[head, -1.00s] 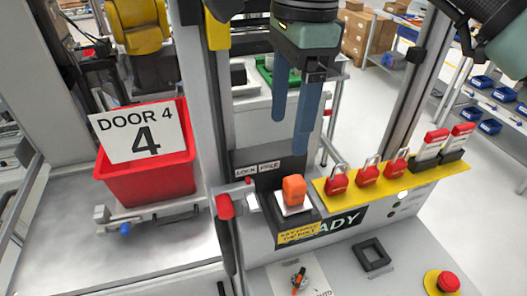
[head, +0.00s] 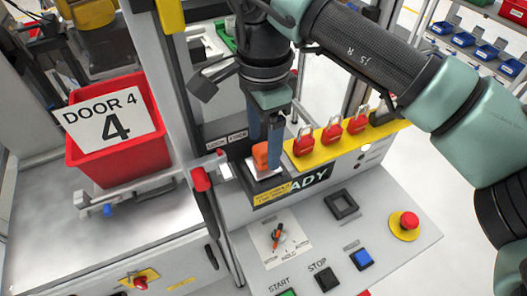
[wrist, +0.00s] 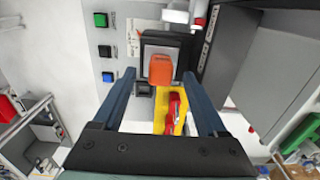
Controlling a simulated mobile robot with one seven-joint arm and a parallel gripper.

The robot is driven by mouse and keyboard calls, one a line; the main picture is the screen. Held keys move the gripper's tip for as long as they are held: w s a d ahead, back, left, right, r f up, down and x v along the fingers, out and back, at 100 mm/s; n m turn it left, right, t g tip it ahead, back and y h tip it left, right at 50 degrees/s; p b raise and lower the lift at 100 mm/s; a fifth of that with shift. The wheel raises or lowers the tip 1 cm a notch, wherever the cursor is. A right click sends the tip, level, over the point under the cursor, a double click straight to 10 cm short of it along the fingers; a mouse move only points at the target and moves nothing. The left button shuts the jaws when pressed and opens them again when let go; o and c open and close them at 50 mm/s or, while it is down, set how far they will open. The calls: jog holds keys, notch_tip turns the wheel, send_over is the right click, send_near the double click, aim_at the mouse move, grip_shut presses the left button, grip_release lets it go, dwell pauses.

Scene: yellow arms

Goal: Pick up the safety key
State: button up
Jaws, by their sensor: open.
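The safety key appears to be the orange block (head: 261,156), seated upright on a pale square plate in the dark lock housing, beside the yellow label. The wrist view shows the orange key (wrist: 161,68) from above, between and just beyond the fingertips. My gripper (head: 265,150) points down at the key, with its blue fingers close around it in the head view. In the wrist view my gripper (wrist: 160,75) is open, with a visible gap on both sides of the key. One finger partly hides the key in the head view.
A yellow rail (head: 345,137) with red padlocks (head: 332,130) stands close to the right of the lock. A red-handled lever (head: 201,180) is to the left. The sloped panel has a rotary switch (head: 278,236), buttons and a red emergency stop (head: 409,220). A red bin (head: 105,155) stands farther left.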

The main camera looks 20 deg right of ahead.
aim_at(257, 165)
jog(key=shift+f+p, duration=0.3)
jog(key=shift+f, duration=0.95)
grip_shut()
